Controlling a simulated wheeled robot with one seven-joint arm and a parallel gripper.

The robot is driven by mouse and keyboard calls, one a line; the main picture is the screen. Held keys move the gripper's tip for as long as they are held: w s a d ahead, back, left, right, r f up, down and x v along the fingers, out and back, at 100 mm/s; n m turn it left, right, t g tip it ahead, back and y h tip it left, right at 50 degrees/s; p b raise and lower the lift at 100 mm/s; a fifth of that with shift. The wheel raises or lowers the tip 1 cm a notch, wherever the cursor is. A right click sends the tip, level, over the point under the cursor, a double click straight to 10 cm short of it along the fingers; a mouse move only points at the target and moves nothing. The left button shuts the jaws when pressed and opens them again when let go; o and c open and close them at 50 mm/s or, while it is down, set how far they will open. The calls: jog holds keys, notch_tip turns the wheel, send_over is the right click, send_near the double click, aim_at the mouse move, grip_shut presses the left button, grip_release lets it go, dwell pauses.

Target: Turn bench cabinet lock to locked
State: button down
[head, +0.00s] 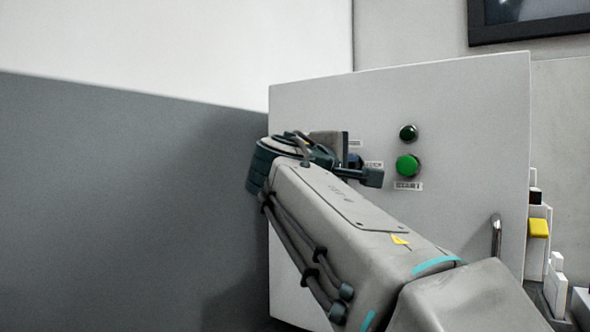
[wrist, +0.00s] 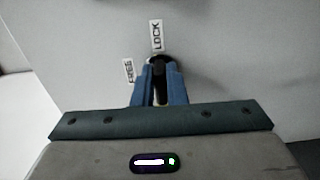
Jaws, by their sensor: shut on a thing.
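The lock is a dark round knob (wrist: 158,62) on the pale cabinet front (wrist: 225,60). My gripper (wrist: 160,82) has its two blue fingers shut on the knob's dark grip bar, one on each side. In the wrist view the bar runs roughly upright, in line with the LOCK label (wrist: 156,35) just above the knob. In the head view, my gripper (head: 356,162) meets the panel and my wrist hides most of the knob. The fingers cover part of the knob in the wrist view.
A dark green lamp or button (head: 408,132) and a bright green button (head: 407,166) with a START label (head: 408,186) sit right of my gripper. A metal handle (head: 496,236) stands out at the panel's lower right. A grey partition (head: 120,200) is at left.

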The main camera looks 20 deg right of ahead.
jog(key=c, duration=1.5)
grip_release()
jog(key=shift+o, duration=0.2)
jog(key=b+v, duration=0.1)
jog(key=v, duration=1.3)
jog(key=shift+w, duration=0.1)
